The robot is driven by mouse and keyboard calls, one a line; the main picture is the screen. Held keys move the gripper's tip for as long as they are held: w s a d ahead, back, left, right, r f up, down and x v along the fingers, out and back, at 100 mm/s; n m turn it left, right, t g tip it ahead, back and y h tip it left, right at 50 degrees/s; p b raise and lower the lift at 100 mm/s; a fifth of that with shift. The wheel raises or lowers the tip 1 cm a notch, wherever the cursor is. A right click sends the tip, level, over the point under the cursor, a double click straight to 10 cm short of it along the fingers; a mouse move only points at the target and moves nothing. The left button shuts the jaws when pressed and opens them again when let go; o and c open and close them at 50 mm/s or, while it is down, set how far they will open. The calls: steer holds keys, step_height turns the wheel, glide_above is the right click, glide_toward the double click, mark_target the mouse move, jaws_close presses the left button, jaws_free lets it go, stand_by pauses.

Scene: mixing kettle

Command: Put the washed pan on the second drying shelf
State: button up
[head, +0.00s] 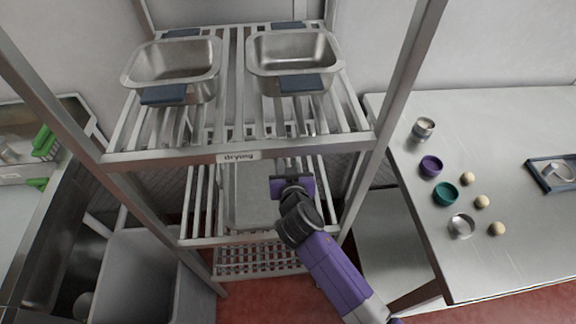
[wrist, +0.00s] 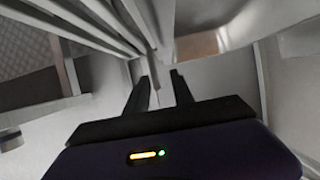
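A grey metal pan (head: 252,197) sits on the second shelf (head: 203,205) of the drying rack, below the shelf with the "drying" label. My gripper (head: 292,179) is at this pan's right side in the head view and overlaps its edge. In the wrist view, the two dark fingers (wrist: 160,80) stand apart with a gap between them. Pale metal surfaces show behind the fingers, and I cannot make out a pan edge held there. I cannot tell whether the fingers touch the pan.
Two pans, left (head: 175,70) and right (head: 293,58), with dark grips stand on the top shelf. A rack post (head: 400,90) rises right of my arm. A steel table (head: 520,230) with small bowls is at the right, a grey bin (head: 135,270) at lower left.

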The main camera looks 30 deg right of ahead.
steer(key=shift+r, duration=0.15)
steer(key=shift+s+a, duration=0.15)
steer(key=shift+s, duration=0.15)
steer(key=b+v, duration=0.1)
steer(key=v, duration=1)
steer(key=shift+s, duration=0.15)
steer(key=shift+r, duration=0.1)
steer(key=s+a+f+n+y, duration=0.1)
steer(key=s+f+n+y, duration=0.1)
steer(key=s, duration=0.6)
steer(key=s+a+f+n+y, duration=0.1)
steer(key=s+f+n+y, duration=0.1)
steer(key=s, duration=0.6)
steer(key=s+d+r+t+y, duration=0.1)
steer(key=s+r+t, duration=0.1)
steer(key=s+r, duration=1)
steer(key=s, duration=0.3)
steer(key=shift+n, duration=0.3)
steer(key=shift+r, duration=0.1)
